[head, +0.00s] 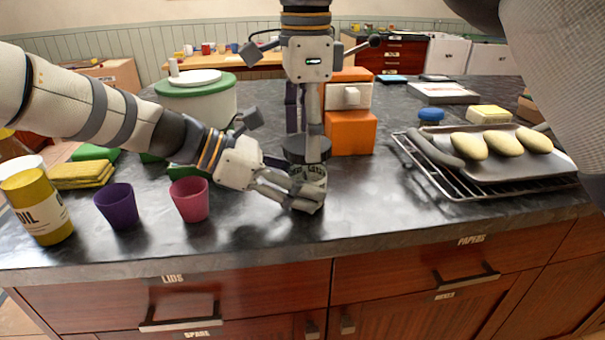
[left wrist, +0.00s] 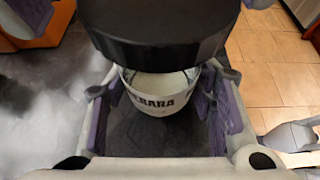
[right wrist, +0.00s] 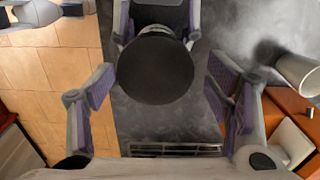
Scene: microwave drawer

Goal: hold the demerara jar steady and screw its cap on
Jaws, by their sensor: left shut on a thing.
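The demerara jar (head: 311,176) stands upright on the dark counter. Its white side (left wrist: 160,101) shows part of the lettering in the left wrist view. My left gripper (head: 303,189) is shut around the jar from the left, a finger on each side. The wide black cap (head: 307,151) is above the jar; it shows as a dark disc (right wrist: 155,70) in the right wrist view. I cannot tell whether it touches the rim. My right gripper (head: 312,135) points straight down over the cap. Its fingers are spread on either side of the cap, with a gap showing.
A purple cup (head: 118,206) and a pink cup (head: 189,200) stand left of the jar. Orange boxes (head: 350,133) are behind it. A wire rack (head: 470,192) with a tray of loaves is at right. The counter in front of the jar is clear.

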